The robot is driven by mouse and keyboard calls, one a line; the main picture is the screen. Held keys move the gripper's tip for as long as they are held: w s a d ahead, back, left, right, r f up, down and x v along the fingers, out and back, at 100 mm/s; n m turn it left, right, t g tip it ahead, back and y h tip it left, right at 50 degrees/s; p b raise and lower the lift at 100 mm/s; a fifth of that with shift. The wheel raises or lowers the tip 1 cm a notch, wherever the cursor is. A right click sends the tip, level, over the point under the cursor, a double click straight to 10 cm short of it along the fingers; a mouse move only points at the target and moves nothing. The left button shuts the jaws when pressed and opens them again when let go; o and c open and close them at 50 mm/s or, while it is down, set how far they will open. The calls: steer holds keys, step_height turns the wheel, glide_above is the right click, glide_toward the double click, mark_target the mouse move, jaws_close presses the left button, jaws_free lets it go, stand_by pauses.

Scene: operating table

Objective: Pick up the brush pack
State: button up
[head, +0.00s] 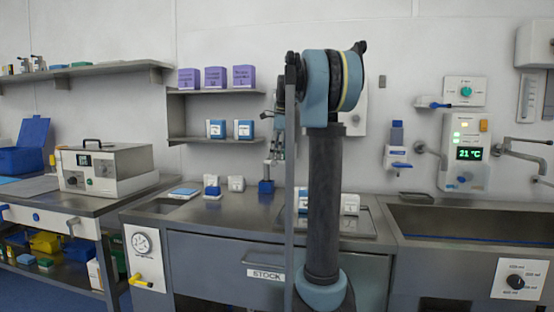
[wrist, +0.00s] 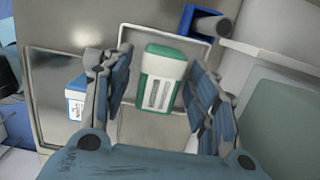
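A white pack with a green top and green edges (wrist: 160,78) lies between the two fingers of my gripper (wrist: 161,65) in the wrist view. I take it for the brush pack, but no label is readable. My gripper is open, with a visible gap on both sides of the pack. The pack is over a pale-rimmed tray (wrist: 208,45). In the head view my own arm covers much of the counter middle. I cannot clearly make out the green pack there.
A blue-and-white box (wrist: 76,98) lies left of the gripper. A blue holder with a dark cylinder (wrist: 190,20) is beyond the tray. In the head view, white boxes (head: 350,203) stand beside my arm, a sink (head: 470,222) is right, and a shelf (head: 215,91) holds purple boxes.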

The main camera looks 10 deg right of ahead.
steer(key=c, duration=0.7)
steer(key=shift+r, duration=0.1)
